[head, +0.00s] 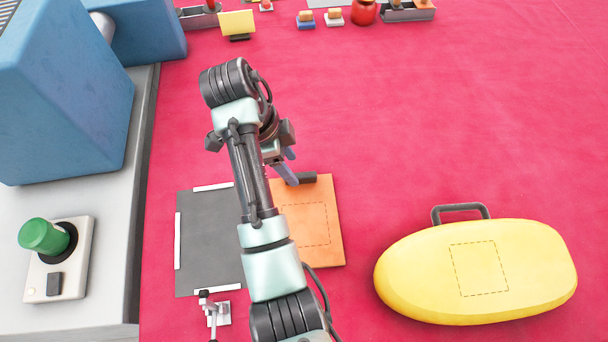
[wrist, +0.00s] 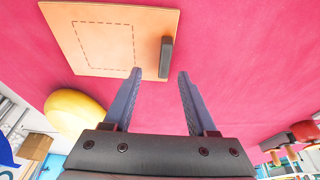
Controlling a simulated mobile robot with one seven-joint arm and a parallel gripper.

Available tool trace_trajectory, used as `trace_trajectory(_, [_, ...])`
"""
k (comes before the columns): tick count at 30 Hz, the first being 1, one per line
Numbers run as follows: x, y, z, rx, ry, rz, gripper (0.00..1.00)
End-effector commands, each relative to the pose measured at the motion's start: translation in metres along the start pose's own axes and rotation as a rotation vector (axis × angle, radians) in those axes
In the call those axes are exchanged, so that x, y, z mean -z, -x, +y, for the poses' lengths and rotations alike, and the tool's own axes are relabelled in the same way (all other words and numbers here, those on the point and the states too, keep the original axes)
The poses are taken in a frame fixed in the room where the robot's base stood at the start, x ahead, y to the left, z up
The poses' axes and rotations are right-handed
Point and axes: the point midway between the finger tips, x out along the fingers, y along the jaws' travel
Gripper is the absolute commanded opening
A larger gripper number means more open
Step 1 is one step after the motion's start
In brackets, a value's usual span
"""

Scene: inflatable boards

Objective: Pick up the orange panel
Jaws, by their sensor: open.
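The orange panel (head: 322,232) lies flat on the pink floor, with a dashed square on its face and a dark handle (head: 300,179) along its far edge. In the head view my arm covers part of its left side. In the wrist view the panel (wrist: 88,62) is at the upper left, with its handle (wrist: 166,57) on its right edge. My gripper (wrist: 160,75) is open and empty, its two fingers apart. In the wrist picture the handle appears just beyond the fingertips, near the gap between them. I cannot tell whether they touch. The gripper also shows in the head view (head: 289,166).
A dark grey square with white edge strips (head: 205,245) lies left of the panel. A yellow oval board with a handle (head: 408,283) lies to the right. A grey bench (head: 105,270) with a green knob (head: 44,236) stands at left. Small items line the far edge.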

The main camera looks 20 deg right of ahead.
Motion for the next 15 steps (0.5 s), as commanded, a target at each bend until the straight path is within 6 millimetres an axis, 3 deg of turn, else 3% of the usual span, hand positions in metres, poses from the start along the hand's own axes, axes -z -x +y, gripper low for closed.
trace_trajectory(5, [0.001, -0.009, -0.001, -0.001, 0.001, 0.001, 0.57])
trace_trajectory(15, [0.001, -0.052, -0.007, -0.001, 0.001, 0.0, 0.57])
